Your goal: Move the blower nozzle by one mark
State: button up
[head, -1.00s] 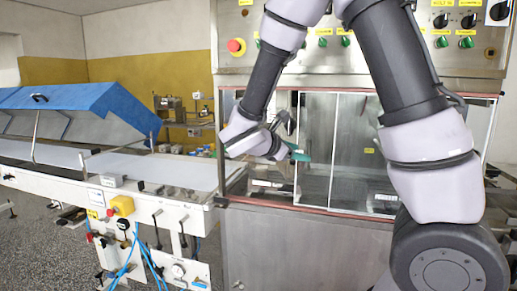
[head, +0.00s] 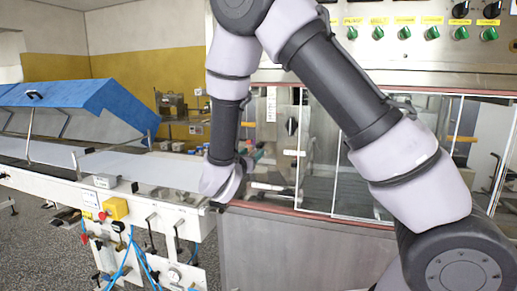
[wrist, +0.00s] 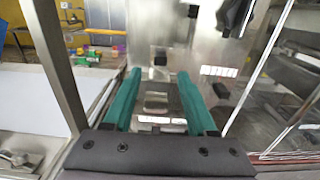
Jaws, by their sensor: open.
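My gripper (wrist: 158,76) shows in the wrist view with two green fingers apart and nothing held between them. It points into the left end of the steel machine. In the head view my wrist hangs at the machine's left opening, and the fingers cannot be made out. I cannot surely identify the blower nozzle. In the wrist view a small black knob (wrist: 160,58) stands on the steel beyond the fingertips. A dark block (wrist: 233,17) is at the upper right, above a white marked strip (wrist: 218,71). Neither touches the fingers.
A steel post (wrist: 50,60) stands close on the left in the wrist view. Glass doors (wrist: 285,85) are close on the right. In the head view, the white conveyor (head: 150,170) with a blue cover (head: 80,105) lies left of the machine. Green switches (head: 405,33) line the panel above.

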aim_at(258, 147)
jog(key=x, duration=0.6)
jog(key=shift+w+d, duration=0.15)
jog(key=shift+w, duration=0.25)
grip_shut()
dwell(1.0)
